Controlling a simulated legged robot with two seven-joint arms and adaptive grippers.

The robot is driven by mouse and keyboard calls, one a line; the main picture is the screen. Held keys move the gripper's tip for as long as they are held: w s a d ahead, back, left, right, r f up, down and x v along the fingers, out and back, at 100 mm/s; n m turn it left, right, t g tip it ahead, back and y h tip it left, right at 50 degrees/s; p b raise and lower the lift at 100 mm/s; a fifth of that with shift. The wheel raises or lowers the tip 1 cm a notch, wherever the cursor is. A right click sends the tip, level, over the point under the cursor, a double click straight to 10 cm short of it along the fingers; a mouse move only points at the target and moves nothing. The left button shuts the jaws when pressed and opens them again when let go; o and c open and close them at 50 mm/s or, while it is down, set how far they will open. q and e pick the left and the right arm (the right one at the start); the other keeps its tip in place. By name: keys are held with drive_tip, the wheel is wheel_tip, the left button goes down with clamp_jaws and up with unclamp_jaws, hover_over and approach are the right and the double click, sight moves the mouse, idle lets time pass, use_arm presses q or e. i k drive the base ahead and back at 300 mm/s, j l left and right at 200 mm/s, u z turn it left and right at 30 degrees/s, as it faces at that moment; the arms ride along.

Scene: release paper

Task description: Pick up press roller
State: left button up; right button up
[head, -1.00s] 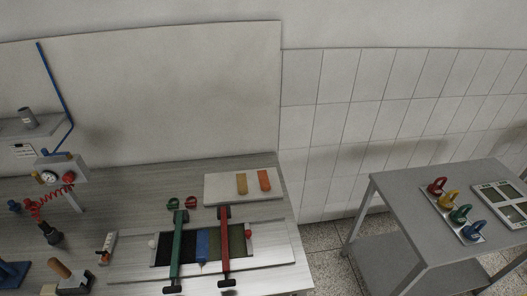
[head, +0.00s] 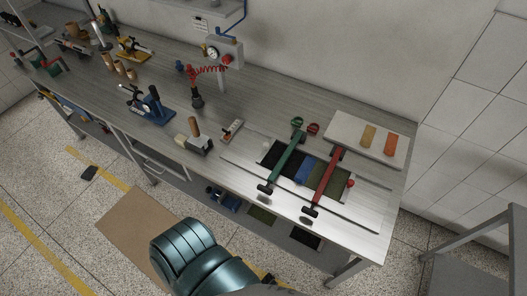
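The item that looks most like the press roller is a tool with an upright, tilted wooden handle (head: 194,127) on a grey and black block. It rests near the front edge of the workbench (head: 255,105) in the middle of the head view. Nothing is touching its handle. I cannot make out a roller surface at this size. Neither of my grippers is in view. A dark teal rounded part of my own body fills the bottom centre, below the bench edge.
Right of the tool is a plate with a green clamp bar (head: 283,162) and a red clamp bar (head: 323,182). A blue stand tool (head: 155,108) is at its left. A gauge box (head: 224,50) stands behind. A grey table (head: 480,255) is at lower right.

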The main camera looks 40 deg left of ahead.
sight(199, 139)
drive_tip(key=u, duration=2.15)
